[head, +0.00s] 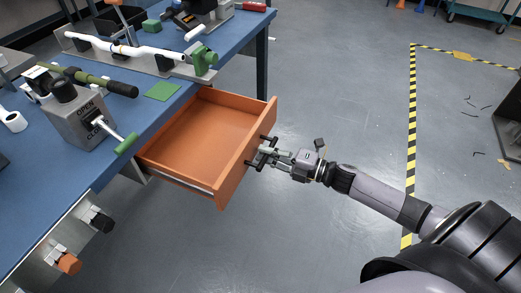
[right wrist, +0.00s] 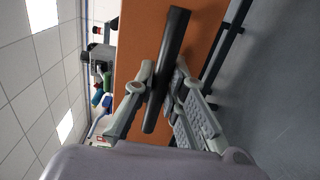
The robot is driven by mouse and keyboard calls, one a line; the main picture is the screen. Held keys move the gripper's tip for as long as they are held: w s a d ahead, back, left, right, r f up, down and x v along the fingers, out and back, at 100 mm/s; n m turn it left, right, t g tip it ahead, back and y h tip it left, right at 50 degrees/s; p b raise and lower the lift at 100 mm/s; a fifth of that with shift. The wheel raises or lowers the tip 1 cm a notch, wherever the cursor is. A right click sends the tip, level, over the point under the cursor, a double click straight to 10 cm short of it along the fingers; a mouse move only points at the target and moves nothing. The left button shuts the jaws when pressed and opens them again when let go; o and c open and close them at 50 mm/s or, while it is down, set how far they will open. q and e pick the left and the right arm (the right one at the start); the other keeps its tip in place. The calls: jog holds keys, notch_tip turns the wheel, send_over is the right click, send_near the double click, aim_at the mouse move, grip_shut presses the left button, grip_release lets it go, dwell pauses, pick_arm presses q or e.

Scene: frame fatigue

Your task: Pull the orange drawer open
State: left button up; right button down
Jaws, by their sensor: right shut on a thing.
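The orange drawer (head: 208,135) is pulled well out from under the blue workbench in the head view, and its inside looks empty. Its front panel also fills the middle of the right wrist view (right wrist: 143,40). A dark bar handle (right wrist: 167,70) stands off that front panel. My right gripper (head: 268,153) is at the drawer front in the head view. In the right wrist view its fingers (right wrist: 158,90) lie on both sides of the handle and are shut on it. My left gripper is in neither view.
The blue workbench (head: 35,170) carries a grey box with a green-handled lever (head: 85,120), a white pipe on a stand, and several other tools. Knobs (head: 68,263) stick out from its front. Grey floor (head: 330,90) is open to the right, with yellow-black tape (head: 411,120).

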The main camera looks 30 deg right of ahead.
jog(key=shift+s+d, duration=0.1)
jog(key=shift+s, duration=0.05)
jog(key=c, duration=1.6)
grip_release()
jog(key=v, duration=1.2)
